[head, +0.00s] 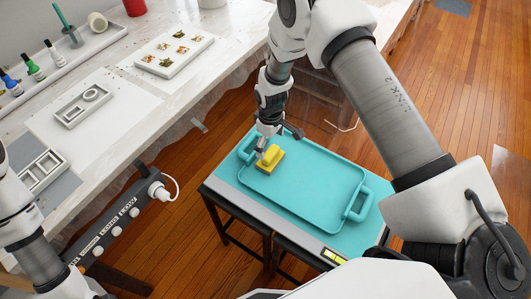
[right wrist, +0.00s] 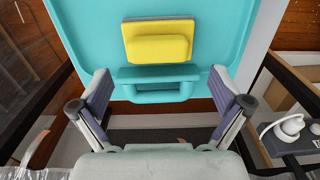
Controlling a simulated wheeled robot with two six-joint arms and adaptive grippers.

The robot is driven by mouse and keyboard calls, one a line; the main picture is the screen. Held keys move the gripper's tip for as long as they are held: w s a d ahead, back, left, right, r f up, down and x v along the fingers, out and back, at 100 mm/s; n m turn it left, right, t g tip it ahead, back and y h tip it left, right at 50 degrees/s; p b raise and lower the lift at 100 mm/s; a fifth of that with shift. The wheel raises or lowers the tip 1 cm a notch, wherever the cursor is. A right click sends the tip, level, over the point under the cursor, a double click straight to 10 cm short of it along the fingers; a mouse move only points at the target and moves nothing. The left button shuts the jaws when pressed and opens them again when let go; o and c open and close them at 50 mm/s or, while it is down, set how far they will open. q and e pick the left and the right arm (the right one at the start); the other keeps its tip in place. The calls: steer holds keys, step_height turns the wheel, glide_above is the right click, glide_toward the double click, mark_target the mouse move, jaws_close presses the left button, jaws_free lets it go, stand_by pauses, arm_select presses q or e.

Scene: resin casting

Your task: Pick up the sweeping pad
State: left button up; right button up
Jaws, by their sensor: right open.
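The sweeping pad (head: 270,159) is a yellow block, with a narrower raised part on a wider base. It lies on the teal tray (head: 318,205), near the tray's far left end. In the right wrist view the pad (right wrist: 159,43) lies just beyond the tray's handle, ahead of the fingers. My right gripper (head: 277,141) is above that end of the tray, close to the pad and partly overlapping it in the head view. My left gripper is out of view.
The tray sits on a small dark-legged stand. A long white workbench (head: 120,85) at the left holds a white board with small pieces (head: 175,53), grey moulds (head: 84,104) and small bottles. A power strip (head: 110,225) runs along its front side. Wooden floor lies around.

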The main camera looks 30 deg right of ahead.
mark_target(271, 152)
steer(key=f, duration=0.1)
steer(key=p, duration=0.1)
steer(key=f, duration=0.1)
steer(key=shift+s+d+f, duration=0.2)
steer(key=shift+s+f, duration=0.05)
steer(key=shift+f, duration=0.05)
steer(key=f, duration=0.2)
steer(key=shift+w+a+f, duration=0.15)
steer(key=shift+w+f, duration=0.15)
steer(key=shift+f, duration=0.1)
